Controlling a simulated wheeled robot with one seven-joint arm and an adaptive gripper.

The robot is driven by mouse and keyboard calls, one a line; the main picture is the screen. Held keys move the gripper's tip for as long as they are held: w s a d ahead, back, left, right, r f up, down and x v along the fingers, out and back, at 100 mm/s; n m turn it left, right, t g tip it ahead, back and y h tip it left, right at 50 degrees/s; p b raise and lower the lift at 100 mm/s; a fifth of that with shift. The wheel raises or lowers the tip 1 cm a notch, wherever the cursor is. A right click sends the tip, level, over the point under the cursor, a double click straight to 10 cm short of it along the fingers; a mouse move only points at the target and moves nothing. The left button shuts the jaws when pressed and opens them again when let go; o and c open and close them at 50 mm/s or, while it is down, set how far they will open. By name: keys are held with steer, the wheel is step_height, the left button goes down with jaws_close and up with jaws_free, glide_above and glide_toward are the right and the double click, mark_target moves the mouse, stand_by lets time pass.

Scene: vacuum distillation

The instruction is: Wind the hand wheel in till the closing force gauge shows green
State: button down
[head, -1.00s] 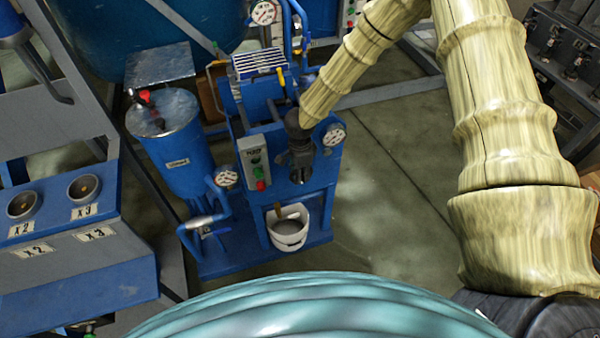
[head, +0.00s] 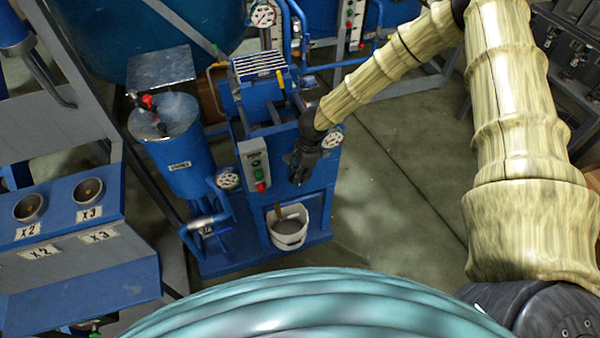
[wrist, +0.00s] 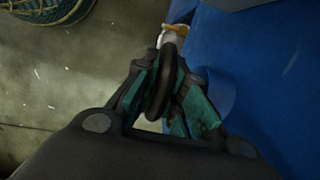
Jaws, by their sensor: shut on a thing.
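My gripper (head: 298,172) is at the front of the blue press (head: 318,195), just right of its button box. In the wrist view my gripper (wrist: 172,92), with green finger pads, is shut on the dark rim of the hand wheel (wrist: 160,88), seen nearly edge-on. In the head view my gripper and wrist hide most of the wheel. A round white gauge (head: 334,136) sits right of my wrist, partly covered by it. Another gauge (head: 228,178) is at the lower left of the press. I cannot read either dial or tell which shows closing force.
A white bucket (head: 289,234) stands in the press's lower opening. The button box (head: 254,166) has green and red buttons. A blue cylindrical tank (head: 183,160) stands left. Another gauge (head: 263,15) is higher up. Open floor (head: 400,190) lies right of the press.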

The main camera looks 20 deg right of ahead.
steer(key=shift+y, duration=0.3)
steer(key=c, duration=1.5)
jaws_free()
steer(key=v, duration=1.2)
